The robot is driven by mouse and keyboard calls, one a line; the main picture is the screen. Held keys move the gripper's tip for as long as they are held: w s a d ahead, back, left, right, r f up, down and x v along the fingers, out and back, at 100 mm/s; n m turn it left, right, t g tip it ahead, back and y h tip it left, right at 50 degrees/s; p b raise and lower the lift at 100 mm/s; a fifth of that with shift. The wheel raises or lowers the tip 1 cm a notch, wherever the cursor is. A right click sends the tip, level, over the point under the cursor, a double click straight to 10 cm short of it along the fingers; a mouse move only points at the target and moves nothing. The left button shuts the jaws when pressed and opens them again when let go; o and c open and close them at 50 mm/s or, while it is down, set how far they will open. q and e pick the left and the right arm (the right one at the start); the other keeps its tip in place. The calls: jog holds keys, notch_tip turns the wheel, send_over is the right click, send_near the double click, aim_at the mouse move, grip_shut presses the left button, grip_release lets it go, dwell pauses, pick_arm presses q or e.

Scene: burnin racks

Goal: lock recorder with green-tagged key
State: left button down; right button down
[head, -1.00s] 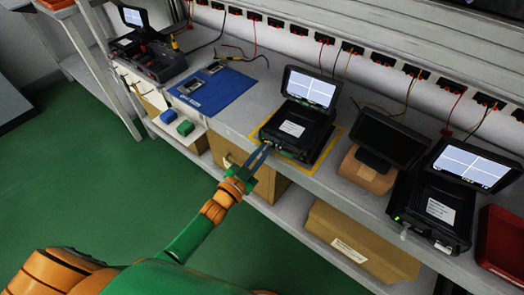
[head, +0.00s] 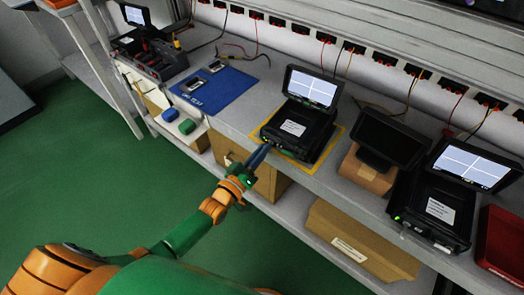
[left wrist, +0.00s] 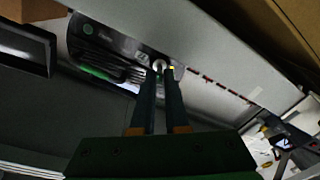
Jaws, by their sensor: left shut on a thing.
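The recorder (head: 312,122) is a black box with a raised lit screen, on a yellow-edged mat on the bench. My left gripper (head: 265,150) reaches its front edge from the left. In the left wrist view, the fingers (left wrist: 160,72) are nearly together at the recorder's front panel (left wrist: 120,48). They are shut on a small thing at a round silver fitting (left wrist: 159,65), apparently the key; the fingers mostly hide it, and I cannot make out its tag. My right gripper is not visible.
A dark monitor on a cardboard stand (head: 368,175) and another recorder (head: 435,210) stand to the right. A blue mat (head: 230,88) with small devices lies to the left. Cardboard boxes (head: 360,240) sit on the lower shelf. Cables hang along the back wall.

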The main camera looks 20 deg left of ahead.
pick_arm(q)
jog(key=shift+f+n, duration=0.1)
jog(key=shift+n, duration=0.9)
jog(key=c, duration=1.3)
grip_release()
jog(key=shift+s, duration=0.1)
jog(key=p+v, duration=0.1)
jog(key=v, duration=0.6)
